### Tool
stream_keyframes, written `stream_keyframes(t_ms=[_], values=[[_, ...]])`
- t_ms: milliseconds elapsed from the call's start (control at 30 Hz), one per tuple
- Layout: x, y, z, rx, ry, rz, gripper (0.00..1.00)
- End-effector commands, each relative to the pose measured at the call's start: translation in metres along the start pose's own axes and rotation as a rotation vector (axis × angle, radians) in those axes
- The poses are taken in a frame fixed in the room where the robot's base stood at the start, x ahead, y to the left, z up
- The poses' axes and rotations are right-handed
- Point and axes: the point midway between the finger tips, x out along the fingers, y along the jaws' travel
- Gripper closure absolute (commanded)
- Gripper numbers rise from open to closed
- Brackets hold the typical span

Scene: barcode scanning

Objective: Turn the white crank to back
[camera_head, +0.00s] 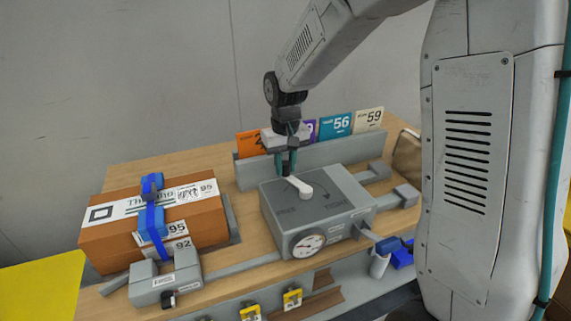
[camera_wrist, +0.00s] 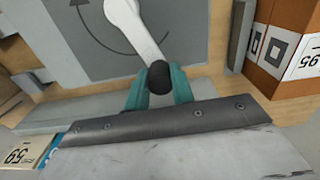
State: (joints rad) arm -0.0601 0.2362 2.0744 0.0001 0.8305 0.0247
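The white crank (camera_head: 299,187) lies on top of a grey box (camera_head: 335,185). Its arm runs from the pivot toward the back-left, with its outer end at my gripper. In the wrist view the crank arm (camera_wrist: 133,28) ends in a dark round knob (camera_wrist: 159,77). My gripper (camera_head: 288,168) points down over this end. In the wrist view its two teal fingers (camera_wrist: 159,88) stand on either side of the knob and appear to touch it, shut on it. A curved arrow (camera_wrist: 105,38) is printed beside the crank.
A strapped cardboard box (camera_head: 102,238) stands left of the grey box, with a grey clamp (camera_head: 165,281) before it. A rack (camera_head: 255,172) with several numbered cards stands behind. A dial gauge (camera_head: 308,243) and blue-handled lever (camera_head: 388,245) are at the front.

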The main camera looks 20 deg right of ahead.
Motion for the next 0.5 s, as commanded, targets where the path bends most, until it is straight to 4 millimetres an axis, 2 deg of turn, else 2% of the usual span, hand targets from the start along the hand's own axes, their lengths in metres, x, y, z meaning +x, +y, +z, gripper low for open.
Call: stream_keyframes(t_ms=[267,500], values=[[0.0,-0.003,0.001,-0.03,-0.001,0.0,1.0],[0.0,-0.012,0.005,-0.158,-0.001,0.0,1.0]])
